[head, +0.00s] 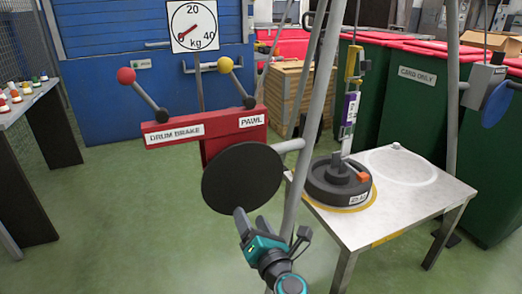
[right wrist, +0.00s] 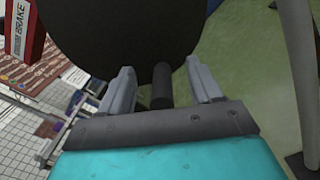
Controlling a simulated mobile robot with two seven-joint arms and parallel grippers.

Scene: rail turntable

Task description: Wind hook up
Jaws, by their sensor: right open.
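The black round winding disc (head: 242,178) hangs below the red panel. In the right wrist view it fills the top (right wrist: 110,30), and a dark crank handle (right wrist: 161,85) sticks out between my fingers. My right gripper (head: 252,221) is at the disc's lower edge; its fingers (right wrist: 158,80) stand open on either side of the handle, with no grip visible. The yellow hook block (head: 354,64) hangs above the table, with a purple-labelled piece (head: 350,108) below it. Under that, a black round weight (head: 335,183) sits on the table. My left gripper is not in view.
The red panel (head: 229,129) carries a red-knobbed drum brake lever (head: 147,93) and a yellow-knobbed pawl lever (head: 238,82). A dial (head: 193,26) is above. Grey poles (head: 311,130) stand beside my gripper. The metal table (head: 425,187) is right; green floor (head: 125,220) is clear at left.

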